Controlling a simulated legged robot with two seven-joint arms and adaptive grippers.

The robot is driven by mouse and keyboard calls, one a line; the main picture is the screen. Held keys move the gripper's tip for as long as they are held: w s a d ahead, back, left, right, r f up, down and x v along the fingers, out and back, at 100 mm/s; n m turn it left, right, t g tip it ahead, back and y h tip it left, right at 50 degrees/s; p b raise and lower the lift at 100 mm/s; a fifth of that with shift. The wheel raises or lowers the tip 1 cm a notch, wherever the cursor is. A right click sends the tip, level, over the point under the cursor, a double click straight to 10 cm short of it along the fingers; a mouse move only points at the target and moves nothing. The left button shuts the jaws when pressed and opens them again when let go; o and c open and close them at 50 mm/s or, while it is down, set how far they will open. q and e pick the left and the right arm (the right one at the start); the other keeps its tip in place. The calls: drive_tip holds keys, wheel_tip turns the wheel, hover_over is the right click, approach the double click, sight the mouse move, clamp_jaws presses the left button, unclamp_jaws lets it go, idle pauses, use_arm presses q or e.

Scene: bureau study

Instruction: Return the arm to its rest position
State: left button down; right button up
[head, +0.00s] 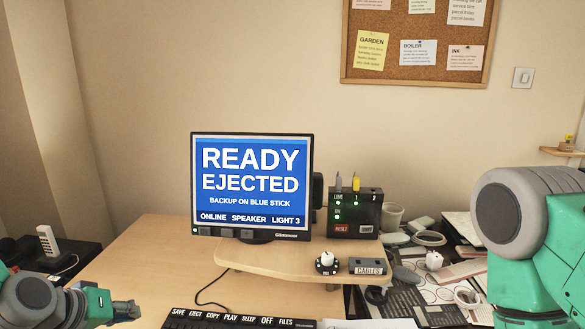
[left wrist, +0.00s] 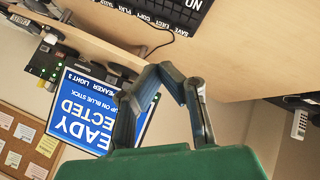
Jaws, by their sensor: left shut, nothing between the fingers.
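My left gripper (head: 127,310) is at the lower left of the head view, low by the front left of the desk. In the left wrist view its two fingers (left wrist: 168,72) meet at the tips, shut with nothing between them. My left arm's grey and green links fill the lower left corner. My right arm (head: 530,235) shows as large green and grey links at the right edge. My right gripper is out of view.
A black box (head: 354,214) with green lights stands on the riser (head: 270,262). Papers and clutter cover the right side. The desk's left part is clear.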

use_arm(q)
drive_tip(key=s+d+f+m+g+y+b, duration=0.1)
drive_tip(key=s+f+m+g+b, duration=0.1)
drive_tip(key=s+f, duration=1.2)
drive_tip(key=s+d+f+m+g+y+b, duration=0.2)
drive_tip(key=s+f+g+b, duration=0.3)
drive_tip(key=s+f, duration=0.9)
drive_tip(key=shift+s+d+f+m+g+b, duration=0.15)
drive_tip(key=shift+d+f+m+g+b, duration=0.2)
drive_tip(key=shift+f+b, duration=0.7)
